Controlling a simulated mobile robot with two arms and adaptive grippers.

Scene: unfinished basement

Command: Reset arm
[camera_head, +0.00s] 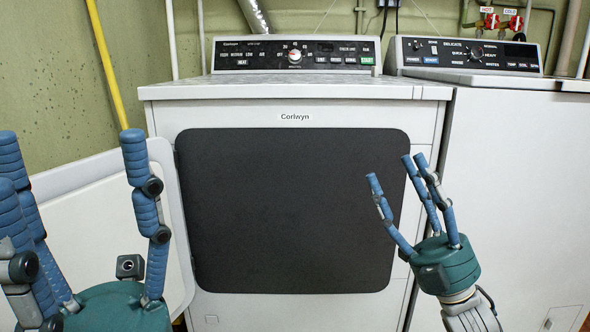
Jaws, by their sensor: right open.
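My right gripper (393,168) is in front of the right part of the dryer's dark front. Its blue fingers point up and stand apart, with nothing between them. My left gripper (72,145) is large and close at the lower left. Its blue fingers also point up and are spread wide, with nothing seen between them. The bottom of its green palm is cut off by the frame. The white dryer (290,117) stands ahead, between the two grippers.
A white panel (90,225), like an open door, stands out at the dryer's left, behind my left gripper. A white washer (515,190) stands close on the right. A yellow pipe (106,62) runs along the wall. The space between the grippers looks clear.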

